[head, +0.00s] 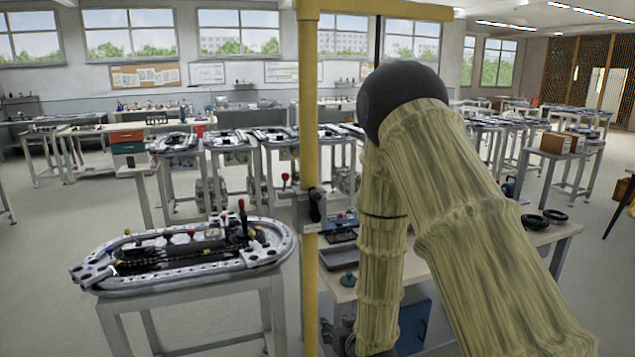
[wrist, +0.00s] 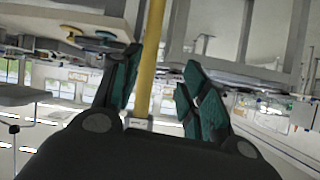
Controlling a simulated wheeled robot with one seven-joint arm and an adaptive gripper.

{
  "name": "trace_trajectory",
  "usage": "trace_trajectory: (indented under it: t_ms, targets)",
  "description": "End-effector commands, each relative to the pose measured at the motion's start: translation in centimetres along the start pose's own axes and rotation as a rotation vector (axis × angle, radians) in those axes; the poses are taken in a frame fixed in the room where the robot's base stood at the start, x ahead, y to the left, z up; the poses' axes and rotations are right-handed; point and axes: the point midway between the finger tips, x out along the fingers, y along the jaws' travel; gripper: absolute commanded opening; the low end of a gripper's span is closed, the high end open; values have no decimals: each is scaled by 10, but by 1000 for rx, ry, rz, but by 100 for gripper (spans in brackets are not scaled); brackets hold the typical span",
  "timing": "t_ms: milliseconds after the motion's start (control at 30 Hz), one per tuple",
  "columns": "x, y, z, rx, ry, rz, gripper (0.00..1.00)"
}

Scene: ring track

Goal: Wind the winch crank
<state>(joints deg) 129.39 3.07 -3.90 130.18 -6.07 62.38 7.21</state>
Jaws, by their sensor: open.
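A yellow post (head: 310,130) stands upright in the head view, left of my arm. A small grey fitting with a black handle-like part (head: 315,206) is mounted on it at mid-height. This may be the winch and crank, but it is too small to tell. In the wrist view, which is turned over, my gripper (wrist: 158,82) is open and empty, with teal pads spread apart. The yellow post (wrist: 151,55) shows in the gap between the fingers, beyond them. A small pale fitting (wrist: 139,123) shows low on it. My gripper is not clearly seen in the head view.
A bench with an oval ring track (head: 180,262) stands to the left of the post. A table (head: 545,236) with a grey tray (head: 342,256) and black rings (head: 544,218) is behind my arm. Several more track benches stand farther back. The floor at far left is clear.

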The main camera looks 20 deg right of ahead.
Motion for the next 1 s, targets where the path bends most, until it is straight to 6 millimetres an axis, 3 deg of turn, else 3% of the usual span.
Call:
trace_trajectory:
  t_ms: [33, 200, 300, 400, 500, 667, 1000]
  targets:
    - [-7, -3, -56, 3, 77, -9, 44]
    - [-26, -10, -185, 9, 291, -42, 44]
    - [-39, -13, -239, 11, 385, -58, 44]
    - [-50, -16, -275, 12, 448, -70, 44]
    - [-56, -17, -294, 12, 483, -77, 44]
    - [-52, -18, -305, 12, 496, -80, 44]
    - [-11, -22, -328, 12, 493, -79, 44]
